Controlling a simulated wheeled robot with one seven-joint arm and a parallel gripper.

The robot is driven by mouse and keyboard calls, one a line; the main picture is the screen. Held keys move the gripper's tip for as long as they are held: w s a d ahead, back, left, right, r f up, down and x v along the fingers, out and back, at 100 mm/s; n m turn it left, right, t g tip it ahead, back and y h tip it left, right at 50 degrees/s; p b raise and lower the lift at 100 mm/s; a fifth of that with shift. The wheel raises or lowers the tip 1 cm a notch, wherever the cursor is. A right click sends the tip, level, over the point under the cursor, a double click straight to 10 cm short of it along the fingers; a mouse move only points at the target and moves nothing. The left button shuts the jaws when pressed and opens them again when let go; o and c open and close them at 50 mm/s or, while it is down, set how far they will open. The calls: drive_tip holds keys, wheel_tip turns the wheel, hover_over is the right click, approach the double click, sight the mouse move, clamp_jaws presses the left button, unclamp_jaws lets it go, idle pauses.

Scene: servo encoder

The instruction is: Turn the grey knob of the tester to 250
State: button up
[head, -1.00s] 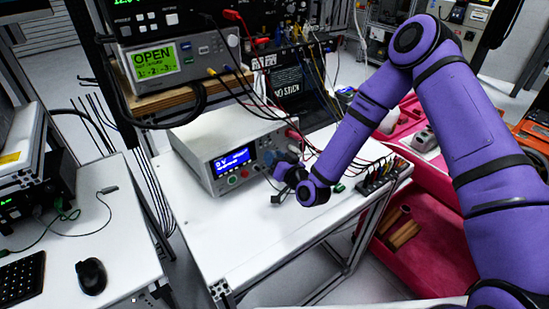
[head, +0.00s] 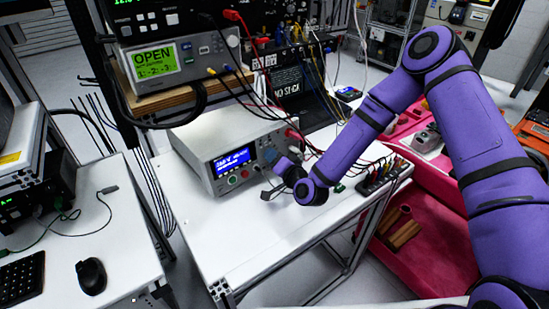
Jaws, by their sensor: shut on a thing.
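The tester (head: 215,143) is a white box instrument on the white table, with its front panel facing lower right. Its blue display (head: 232,161) shows a short white reading in volts, too small to read surely. The grey knob (head: 269,156) is at the right of the display and partly hidden by my gripper. My gripper (head: 276,162) is at the front panel, shut on the grey knob. The fingertips are small and partly hidden by my wrist.
Red and black leads run from the tester's right side to a terminal strip (head: 378,176) on the table. Another meter (head: 165,62) reading OPEN stands on a wooden shelf above. The front of the white table (head: 250,235) is clear. A red cart (head: 415,240) stands at the right.

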drive_tip(key=o, duration=0.9)
drive_tip(key=v, duration=1.1)
drive_tip(key=shift+w+r, duration=0.15)
